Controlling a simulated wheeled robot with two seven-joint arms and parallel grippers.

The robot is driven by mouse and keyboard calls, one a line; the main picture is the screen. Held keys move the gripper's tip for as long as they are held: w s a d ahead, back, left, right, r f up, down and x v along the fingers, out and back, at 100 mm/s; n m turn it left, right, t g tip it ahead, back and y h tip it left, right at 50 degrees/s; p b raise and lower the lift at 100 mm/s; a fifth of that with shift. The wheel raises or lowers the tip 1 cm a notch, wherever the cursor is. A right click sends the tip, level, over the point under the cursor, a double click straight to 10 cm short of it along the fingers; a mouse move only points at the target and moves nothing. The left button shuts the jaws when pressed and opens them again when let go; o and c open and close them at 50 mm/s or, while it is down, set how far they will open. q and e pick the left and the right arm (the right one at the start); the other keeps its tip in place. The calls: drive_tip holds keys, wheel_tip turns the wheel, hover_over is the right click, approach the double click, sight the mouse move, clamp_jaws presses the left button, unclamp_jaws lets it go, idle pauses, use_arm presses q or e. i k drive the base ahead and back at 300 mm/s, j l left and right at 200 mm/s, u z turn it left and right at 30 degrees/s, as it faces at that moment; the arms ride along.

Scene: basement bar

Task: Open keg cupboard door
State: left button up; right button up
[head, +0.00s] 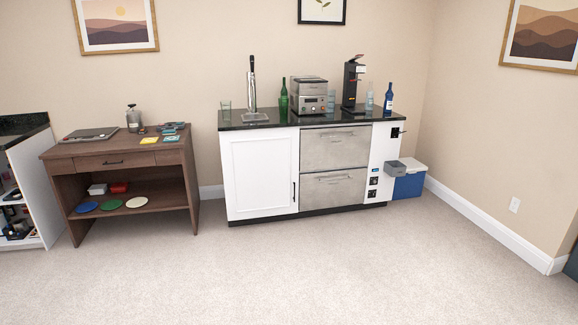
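The keg cupboard door (259,172) is a white panelled door at the left of the bar cabinet, below the beer tap (252,90). It looks shut, flush with the cabinet front. Its dark vertical handle (294,191) is on the right edge, beside the steel drawers. The cabinet stands against the back wall, some way off across the carpet. Neither of my grippers shows in the head view.
Two steel drawers (334,150) sit right of the door. A blue cooler (408,183) stands at the cabinet's right end. A wooden desk (117,153) stands to the left. The carpet (300,265) before the cabinet is clear.

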sight(261, 167)
drive_tip(key=i, duration=2.6)
drive_tip(key=i+u, duration=0.1)
drive_tip(key=i, duration=0.55)
drive_tip(key=i+l+u, duration=0.1)
drive_tip(key=i, duration=0.55)
drive_tip(key=i+l, duration=0.15)
drive_tip(key=i, duration=0.45)
drive_tip(key=i+l+u, duration=0.15)
drive_tip(key=i, duration=0.5)
